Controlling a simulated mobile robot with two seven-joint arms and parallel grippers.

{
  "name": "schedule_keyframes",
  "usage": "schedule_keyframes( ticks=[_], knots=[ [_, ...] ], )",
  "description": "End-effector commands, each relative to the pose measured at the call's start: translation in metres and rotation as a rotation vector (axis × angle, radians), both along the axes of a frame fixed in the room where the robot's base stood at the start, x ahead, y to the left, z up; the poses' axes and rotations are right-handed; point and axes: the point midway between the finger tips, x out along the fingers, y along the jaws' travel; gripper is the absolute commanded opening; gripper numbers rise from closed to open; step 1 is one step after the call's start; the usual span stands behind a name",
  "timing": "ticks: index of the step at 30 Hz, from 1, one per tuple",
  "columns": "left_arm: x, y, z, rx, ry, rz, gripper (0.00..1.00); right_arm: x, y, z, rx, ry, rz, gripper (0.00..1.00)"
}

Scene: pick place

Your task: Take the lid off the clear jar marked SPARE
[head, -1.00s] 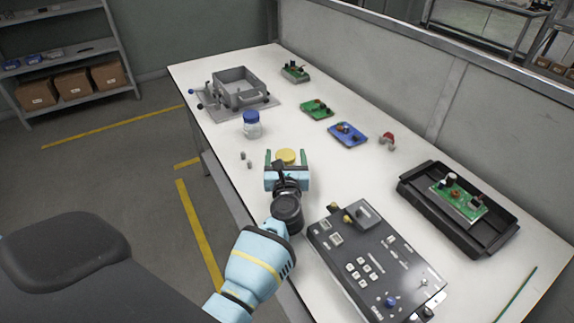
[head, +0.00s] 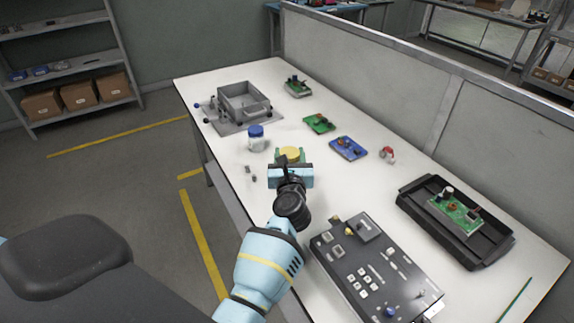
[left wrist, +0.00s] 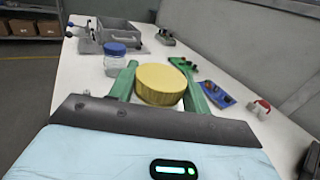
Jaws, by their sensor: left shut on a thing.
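My left gripper (head: 290,157) is shut on a round yellow lid (head: 289,152). In the left wrist view the yellow lid (left wrist: 160,84) sits between the two green fingers. Whether a jar body is under this lid is hidden by the gripper. A clear jar with a blue lid (head: 256,139) stands upright on the table, beyond and to the left of the gripper, apart from it. It also shows in the left wrist view (left wrist: 114,60). No SPARE marking can be read on anything. My right gripper is not in view.
Small grey pieces (head: 250,174) lie left of the gripper. A grey open box (head: 243,103) stands at the back left. Green and blue circuit boards (head: 348,148) lie to the right. A control panel (head: 375,265) and a black tray (head: 412,205) are nearer.

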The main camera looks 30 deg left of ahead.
Motion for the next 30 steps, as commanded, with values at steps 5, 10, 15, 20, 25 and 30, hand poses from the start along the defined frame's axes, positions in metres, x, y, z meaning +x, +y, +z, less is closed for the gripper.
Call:
schedule_keyframes(
  ticks=[5, 10, 15, 20, 25, 30],
  knots=[
    [0.001, 0.000, 0.035, 0.000, -0.008, 0.000, 0.25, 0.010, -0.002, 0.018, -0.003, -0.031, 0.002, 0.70],
    [0.000, 0.000, 0.042, 0.001, -0.003, 0.000, 0.25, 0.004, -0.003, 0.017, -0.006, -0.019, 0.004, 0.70],
    [0.000, 0.000, 0.041, 0.001, 0.001, 0.000, 0.25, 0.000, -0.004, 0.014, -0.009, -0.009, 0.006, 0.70],
    [0.000, 0.000, 0.041, 0.001, 0.001, 0.000, 0.40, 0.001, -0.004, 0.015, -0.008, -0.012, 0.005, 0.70],
    [0.000, 0.000, 0.041, 0.001, 0.000, 0.000, 0.18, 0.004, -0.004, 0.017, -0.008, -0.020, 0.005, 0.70],
    [0.000, 0.000, 0.041, 0.001, 0.000, 0.000, 0.07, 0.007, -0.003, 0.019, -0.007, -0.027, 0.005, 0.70]
  ],
)
